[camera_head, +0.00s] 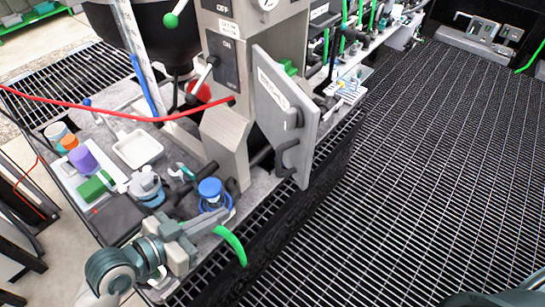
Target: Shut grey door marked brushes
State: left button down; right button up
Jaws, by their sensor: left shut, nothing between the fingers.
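The grey door (275,118) stands open, swung out to the right of the grey upright cabinet (232,135). A small label (273,88) is on its face, too small for me to read. A black handle (287,157) sticks out low on the door. Green items show behind its upper edge. My left gripper (217,221) is low in the picture, over the front end of the bench, shut and empty. It is apart from the door, below and to the left of it. My right gripper is not in view.
A blue-capped item (210,190), a blue-grey jar (146,186), a white tray (137,148) and a purple cup (83,159) crowd the bench. A red cable (120,115) crosses to the cabinet. The grated floor (420,170) on the right is clear.

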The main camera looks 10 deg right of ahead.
aim_at(305, 153)
pick_arm(q)
jog(key=s+d+r+m+g+h, duration=0.1)
jog(key=r+m+h, duration=0.1)
jog(key=r, duration=0.6)
jog(key=s+d+r+m+g+h, duration=0.1)
jog(key=r+h, duration=0.3)
jog(key=r, duration=0.4)
jog(key=shift+s+d+r+m+g, duration=0.2)
jog(key=shift+s+m+g, duration=0.3)
jog(key=shift+s+m, duration=0.2)
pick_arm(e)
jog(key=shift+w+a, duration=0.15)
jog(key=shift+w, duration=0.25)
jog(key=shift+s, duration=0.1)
